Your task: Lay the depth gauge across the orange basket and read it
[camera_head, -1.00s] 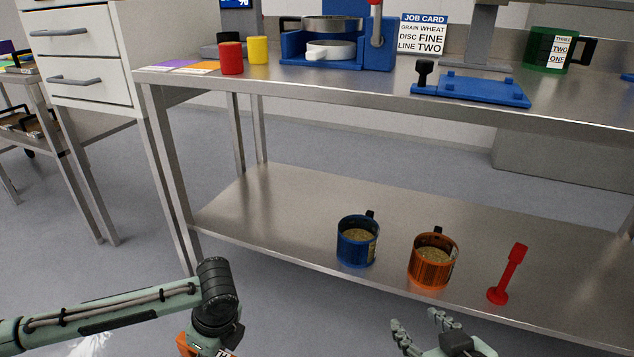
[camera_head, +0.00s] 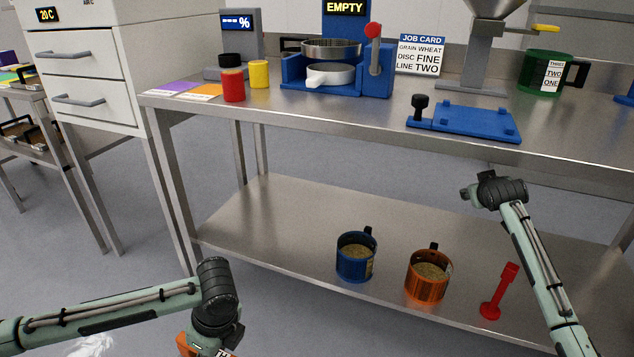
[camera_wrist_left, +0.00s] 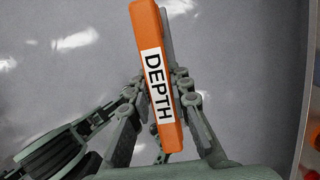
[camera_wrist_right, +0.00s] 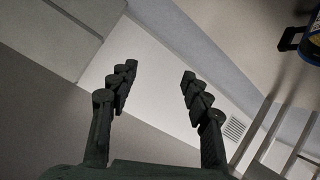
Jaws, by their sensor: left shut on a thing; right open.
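The orange basket (camera_head: 428,284) stands upright on the lower shelf of the steel bench, with grain-like stuff inside. The orange depth gauge (camera_wrist_left: 150,32), marked DEPTH, is held in my left gripper (camera_wrist_left: 163,92), which is shut on it. In the head view a bit of the orange gauge (camera_head: 187,344) shows at the bottom edge, left of and apart from the basket. My right gripper (camera_head: 467,193) is raised in front of the bench, above the basket and a little to its right. In the right wrist view it is open and empty (camera_wrist_right: 157,92).
A blue basket (camera_head: 356,262) with similar filling stands left of the orange one. A red tool (camera_head: 500,292) stands to its right. The bench top (camera_head: 300,112) overhangs the lower shelf (camera_head: 270,215). The shelf's left part is clear.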

